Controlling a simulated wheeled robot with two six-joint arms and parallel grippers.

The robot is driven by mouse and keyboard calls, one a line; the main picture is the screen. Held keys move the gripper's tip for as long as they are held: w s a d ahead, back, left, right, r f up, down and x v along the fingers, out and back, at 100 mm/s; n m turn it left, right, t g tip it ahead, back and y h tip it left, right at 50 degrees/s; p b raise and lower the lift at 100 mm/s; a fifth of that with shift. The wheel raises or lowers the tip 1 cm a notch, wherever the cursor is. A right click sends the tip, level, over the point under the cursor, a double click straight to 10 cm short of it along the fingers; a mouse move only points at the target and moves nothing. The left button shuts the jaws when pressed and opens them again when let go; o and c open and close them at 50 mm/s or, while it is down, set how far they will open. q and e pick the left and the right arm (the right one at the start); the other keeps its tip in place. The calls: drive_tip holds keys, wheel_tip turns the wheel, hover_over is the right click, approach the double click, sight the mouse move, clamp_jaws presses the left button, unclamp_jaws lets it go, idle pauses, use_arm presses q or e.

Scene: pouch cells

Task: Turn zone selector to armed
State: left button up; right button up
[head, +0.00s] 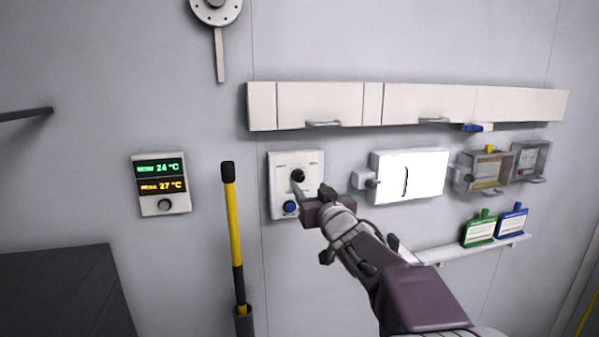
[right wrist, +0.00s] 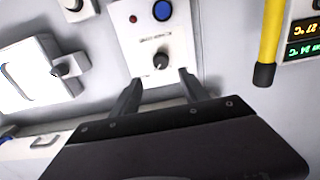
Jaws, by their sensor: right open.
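The zone selector is a black knob (head: 297,175) on a white wall panel (head: 278,189), above a blue button (head: 290,207). In the right wrist view the knob (right wrist: 161,60) shows upside down with a pale pointer mark; the labels around it are too small to read. My right gripper (head: 303,193) is in front of the panel's lower right part. In the right wrist view its two fingers (right wrist: 160,84) are apart and empty, with the knob just beyond the gap between them. Contact with the knob cannot be told. My left gripper is not in view.
A yellow-and-black pole (head: 232,205) stands left of the panel, beside a temperature display (head: 160,184). A white box (head: 408,176) and clear-covered boxes (head: 482,171) are to the right. White cabinets (head: 405,104) run above. A shelf (head: 470,249) holds green and blue pouches.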

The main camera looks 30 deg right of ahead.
sight(300, 178)
drive_tip(key=x, duration=0.2)
drive_tip(key=p+x, duration=0.1)
drive_tip(key=x, duration=0.1)
drive_tip(key=a+p+x, duration=0.1)
drive_tip(key=x, duration=0.1)
drive_tip(key=shift+w+r, duration=0.1)
drive_tip(key=shift+r, duration=0.15)
drive_tip(key=w, duration=0.1)
drive_tip(key=w+d+p, duration=0.1)
drive_tip(key=w, duration=0.1)
drive_tip(key=shift+d+f+p, duration=0.3)
drive_tip(key=shift+d+p, duration=0.05)
drive_tip(key=shift+w+d+f, duration=0.1)
drive_tip(key=shift+d, duration=0.05)
drive_tip(key=shift+a, duration=0.35)
drive_tip(key=c, duration=1)
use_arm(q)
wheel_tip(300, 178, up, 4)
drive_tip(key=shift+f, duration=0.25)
use_arm(e)
drive_tip(key=shift+d, duration=0.1)
clamp_jaws()
